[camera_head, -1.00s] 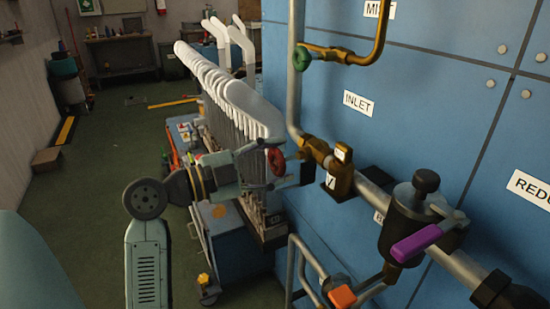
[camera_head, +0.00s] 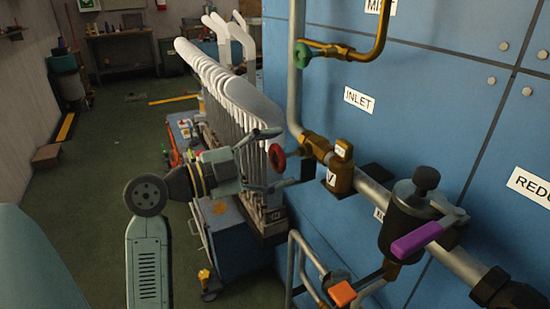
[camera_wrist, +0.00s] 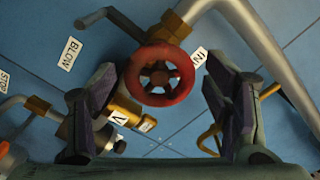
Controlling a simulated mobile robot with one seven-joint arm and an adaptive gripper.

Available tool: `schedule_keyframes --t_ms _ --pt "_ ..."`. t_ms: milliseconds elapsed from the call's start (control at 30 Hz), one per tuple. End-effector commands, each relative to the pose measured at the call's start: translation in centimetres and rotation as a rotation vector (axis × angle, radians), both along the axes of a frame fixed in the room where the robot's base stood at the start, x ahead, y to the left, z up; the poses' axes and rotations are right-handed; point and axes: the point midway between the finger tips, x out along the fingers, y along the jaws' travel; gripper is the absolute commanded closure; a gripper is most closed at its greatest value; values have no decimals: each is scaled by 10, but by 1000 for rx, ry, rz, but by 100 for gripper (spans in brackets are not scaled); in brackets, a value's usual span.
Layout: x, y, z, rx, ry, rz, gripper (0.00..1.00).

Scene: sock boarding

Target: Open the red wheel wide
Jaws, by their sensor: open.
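The red wheel (camera_head: 277,158) is a small handwheel on the brass valve (camera_head: 318,146) beneath the INLET label. In the wrist view the red wheel (camera_wrist: 160,75) faces me, with its spokes showing, centred between my fingers and a little beyond them. My gripper (camera_head: 268,160) is open, with its fingers spread to either side of the wheel. The wrist view shows both dark finger pads (camera_wrist: 163,113) apart from the rim. Whether the wheel is turned open or shut cannot be told.
A brass body (camera_head: 341,172) marked V, a regulator with a purple lever (camera_head: 422,240), an orange handle (camera_head: 342,294) and a green wheel (camera_head: 302,56) sit along the blue wall. White sock boards (camera_head: 230,90) stand close behind my gripper.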

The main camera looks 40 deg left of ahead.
Motion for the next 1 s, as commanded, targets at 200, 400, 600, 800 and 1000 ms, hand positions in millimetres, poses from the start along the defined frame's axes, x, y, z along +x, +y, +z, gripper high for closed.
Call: schedule_keyframes --t_ms 200,400,600,800,1000 --pt "-1 0 0 1 0 0 30" --pt "-24 10 0 0 -1 3 30" --pt "-64 27 0 0 0 4 30" --pt "-96 40 0 0 0 1 30" --pt "-110 46 0 1 0 1 30"
